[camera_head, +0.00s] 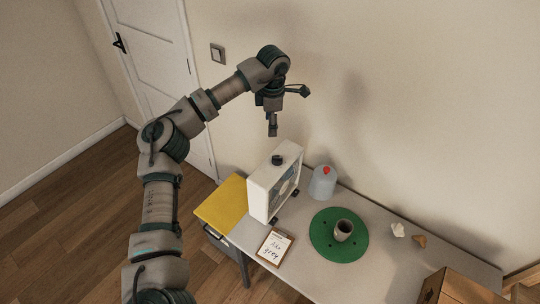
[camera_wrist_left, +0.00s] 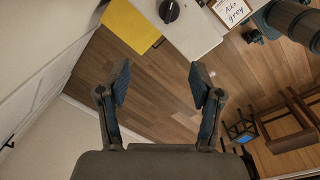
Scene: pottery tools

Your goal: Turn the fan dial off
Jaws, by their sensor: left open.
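A white box fan (camera_head: 272,182) stands upright on the grey table, with a dark round dial (camera_head: 278,160) on its top face. The dial (camera_wrist_left: 168,11) also shows near the top edge of the left wrist view, on the fan's white top (camera_wrist_left: 192,28). My left gripper (camera_head: 272,130) hangs above the fan, pointing down and apart from the dial. In the left wrist view its two fingers (camera_wrist_left: 158,84) are spread wide with nothing between them but floor far below. My right gripper is not in view.
The table (camera_head: 373,230) holds a yellow sheet (camera_head: 222,203), a clipboard note (camera_head: 274,247), a green disc (camera_head: 324,250) with a grey cup (camera_head: 343,230), and a grey bottle with a red top (camera_head: 322,183). A wooden box (camera_head: 458,289) sits at lower right. The wall is behind.

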